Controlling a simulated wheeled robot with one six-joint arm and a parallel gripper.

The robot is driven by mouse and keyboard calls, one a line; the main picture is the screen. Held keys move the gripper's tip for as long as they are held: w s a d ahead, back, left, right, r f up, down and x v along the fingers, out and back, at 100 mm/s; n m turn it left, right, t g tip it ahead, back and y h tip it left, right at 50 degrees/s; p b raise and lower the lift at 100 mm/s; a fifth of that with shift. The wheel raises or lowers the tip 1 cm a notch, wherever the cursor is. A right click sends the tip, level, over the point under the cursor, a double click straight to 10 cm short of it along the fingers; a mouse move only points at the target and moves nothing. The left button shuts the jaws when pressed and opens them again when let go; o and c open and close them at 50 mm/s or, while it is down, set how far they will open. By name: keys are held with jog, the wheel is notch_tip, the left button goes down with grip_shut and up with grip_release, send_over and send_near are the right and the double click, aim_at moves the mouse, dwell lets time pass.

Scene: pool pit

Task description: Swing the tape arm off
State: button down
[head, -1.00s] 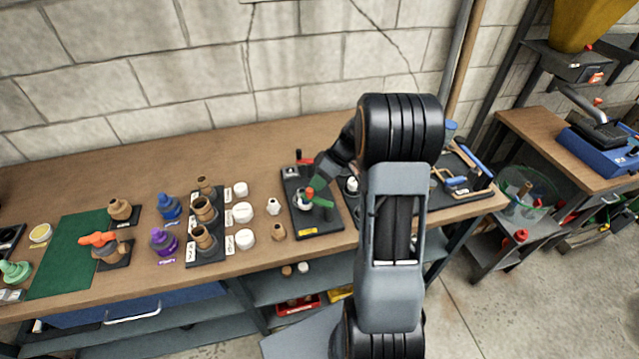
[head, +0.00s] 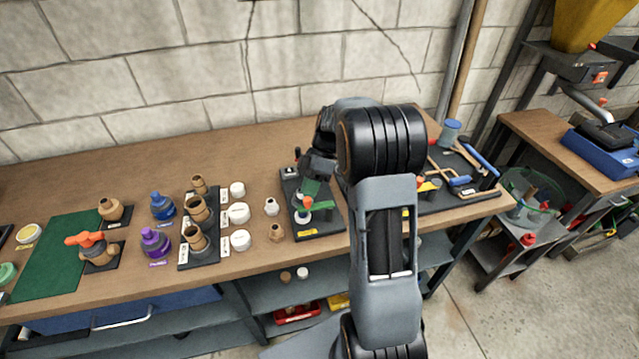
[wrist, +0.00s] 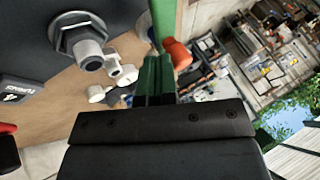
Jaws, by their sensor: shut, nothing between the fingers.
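The tape arm is a green bar (head: 322,205) with an orange-red knob (head: 308,203). It sits on a small black board (head: 318,228) at the middle of the bench. My gripper (head: 309,192) has green fingers, shut and empty, pointing down right at the knob. In the wrist view my fingers (wrist: 155,65) are beside the orange knob (wrist: 177,53) and the green bar (wrist: 164,20); I cannot tell whether they touch. A metal nut and bolt end (wrist: 82,40) shows at the upper left there. My gripper hides part of the board.
A black tool board (head: 455,195) with blue-handled tools lies to the right, partly behind my arm. Bare bench (head: 250,155) lies behind the fittings.

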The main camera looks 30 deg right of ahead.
jog(key=shift+s+a+n+g+h, duration=0.2)
jog(key=shift+n+g+h, duration=0.1)
jog(key=shift+n, duration=0.25)
jog(key=shift+s+a+n+g+h, duration=0.1)
jog(key=shift+s+n+g+h, duration=0.15)
jog(key=shift+n, duration=0.3)
jog(key=w, duration=0.1)
jog(key=w+p, duration=0.1)
jog(key=w, duration=0.2)
jog(key=shift+d+r, duration=0.2)
jog(key=shift+d, duration=0.05)
jog(key=v, duration=0.9)
jog(key=shift+d+r, duration=0.2)
jog(key=shift+d, duration=0.2)
jog(key=shift+w, duration=0.1)
